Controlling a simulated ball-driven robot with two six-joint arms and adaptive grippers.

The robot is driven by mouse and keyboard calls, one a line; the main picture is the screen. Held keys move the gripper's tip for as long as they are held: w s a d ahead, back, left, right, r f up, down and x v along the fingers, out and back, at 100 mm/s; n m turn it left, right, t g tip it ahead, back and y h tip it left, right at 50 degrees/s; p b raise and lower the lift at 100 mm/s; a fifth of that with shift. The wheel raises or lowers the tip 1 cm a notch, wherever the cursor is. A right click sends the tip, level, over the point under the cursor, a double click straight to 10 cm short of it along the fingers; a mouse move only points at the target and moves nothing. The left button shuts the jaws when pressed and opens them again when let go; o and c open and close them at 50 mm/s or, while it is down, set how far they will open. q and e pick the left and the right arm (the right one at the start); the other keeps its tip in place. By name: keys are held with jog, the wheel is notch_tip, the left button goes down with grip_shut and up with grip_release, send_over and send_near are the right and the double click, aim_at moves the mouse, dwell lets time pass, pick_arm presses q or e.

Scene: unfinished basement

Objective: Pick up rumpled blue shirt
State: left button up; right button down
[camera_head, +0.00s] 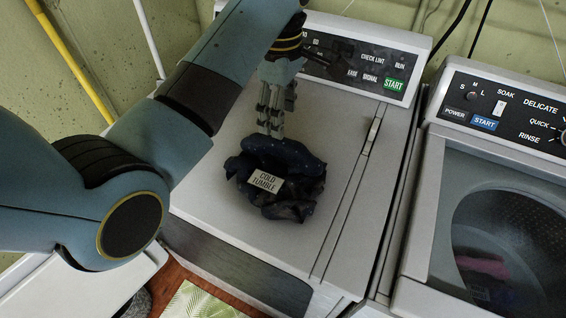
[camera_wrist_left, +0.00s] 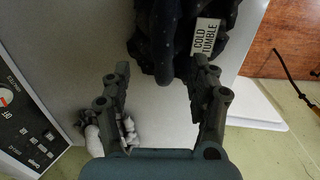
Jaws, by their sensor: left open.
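The rumpled blue shirt (camera_head: 290,190) is a dark navy crumpled heap on top of the left machine (camera_head: 215,190). A pale tag on it reads "COLD TUMBLE". My left gripper (camera_head: 271,132) points down at the far edge of the shirt, its tips at or just above the cloth. In the left wrist view the shirt (camera_wrist_left: 175,35) lies ahead of and between the fingertips, with the tag near the right finger. The left gripper (camera_wrist_left: 162,68) is open, with nothing clamped in it. Whether the fingers touch the cloth is unclear. My right gripper is out of view.
The left machine's control panel (camera_head: 365,65) rises behind the shirt, close to my arm. A washer with a clear lid (camera_head: 500,240) stands at the right. A small white lumpy object (camera_wrist_left: 112,133) shows near the left finger's base. The machine top right of the shirt is clear.

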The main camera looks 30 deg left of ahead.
aim_at(277, 146)
pick_arm(q)
notch_tip(277, 146, down, 3)
jog(key=shift+f, duration=0.1)
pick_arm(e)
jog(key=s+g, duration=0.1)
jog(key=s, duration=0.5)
pick_arm(q)
jog(key=f, duration=0.1)
jog(key=f+p, duration=0.1)
jog(key=f, duration=0.2)
jog(key=shift+s+a+f+p, duration=0.15)
jog(key=shift+s+a+p, duration=0.15)
jog(key=shift+s+p, duration=0.1)
jog(key=shift+f, duration=0.35)
jog(key=shift+w+f, duration=0.1)
jog(key=shift+f, duration=0.05)
jog(key=shift+c, duration=1.5)
jog(key=c, duration=0.9)
grip_shut()
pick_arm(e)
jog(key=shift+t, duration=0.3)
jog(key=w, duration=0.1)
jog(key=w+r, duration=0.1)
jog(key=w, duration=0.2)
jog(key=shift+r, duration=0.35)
